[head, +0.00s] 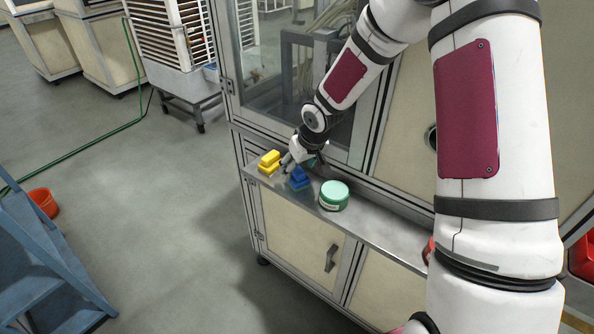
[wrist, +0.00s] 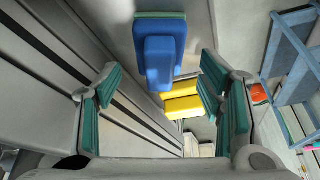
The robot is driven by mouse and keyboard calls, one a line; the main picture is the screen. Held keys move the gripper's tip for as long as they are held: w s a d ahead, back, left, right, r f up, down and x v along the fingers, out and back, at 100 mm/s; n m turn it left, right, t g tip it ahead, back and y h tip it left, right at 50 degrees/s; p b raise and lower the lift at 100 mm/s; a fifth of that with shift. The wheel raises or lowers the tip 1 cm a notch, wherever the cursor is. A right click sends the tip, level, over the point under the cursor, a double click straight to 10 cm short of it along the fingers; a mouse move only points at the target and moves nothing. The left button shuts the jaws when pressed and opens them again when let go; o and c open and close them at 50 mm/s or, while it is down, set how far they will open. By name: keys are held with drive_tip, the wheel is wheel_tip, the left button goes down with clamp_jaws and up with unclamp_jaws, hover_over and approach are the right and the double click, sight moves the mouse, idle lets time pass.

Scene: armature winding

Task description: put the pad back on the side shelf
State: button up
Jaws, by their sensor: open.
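A blue block-shaped pad (head: 299,179) with a raised grip lies on the narrow metal side shelf (head: 388,232) of the machine cabinet. In the wrist view the blue pad (wrist: 160,58) shows a thin green layer along its top edge. My gripper (head: 304,163) is just above and behind the blue pad in the head view. In the wrist view my gripper (wrist: 160,85) is open, with teal finger pads at left and right and nothing between them. The blue pad appears beyond the fingertips, apart from them. Part of the gripper is hard to make out in the head view.
Yellow blocks (head: 268,162) lie left of the blue pad. A green round tub (head: 334,195) stands close on its right. The glazed cabinet wall (head: 290,65) rises behind the shelf. A blue step stand (head: 45,255) is at lower left. Floor before the cabinet is clear.

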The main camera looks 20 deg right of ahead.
drive_tip(key=s+d+r+m+h, duration=0.1)
drive_tip(key=s+r+h, duration=0.1)
drive_tip(key=s+r, duration=0.75)
drive_tip(key=s+d+r+h, duration=0.1)
drive_tip(key=s+r, duration=0.6)
drive_tip(key=r, duration=0.6)
drive_tip(key=s+a+r+m+y, duration=0.1)
drive_tip(key=s+r, duration=0.2)
drive_tip(key=s, duration=0.5)
drive_tip(key=s+a+r+t, duration=0.1)
drive_tip(key=s+r, duration=0.2)
drive_tip(key=s, duration=0.6)
drive_tip(key=shift+a+r+m+y+p, duration=0.2)
drive_tip(key=shift+m+y+p, duration=0.1)
drive_tip(key=shift+m+y, duration=0.1)
drive_tip(key=shift+w, duration=0.1)
drive_tip(key=shift+w+f+b, duration=1.25)
drive_tip(key=shift+w, duration=0.1)
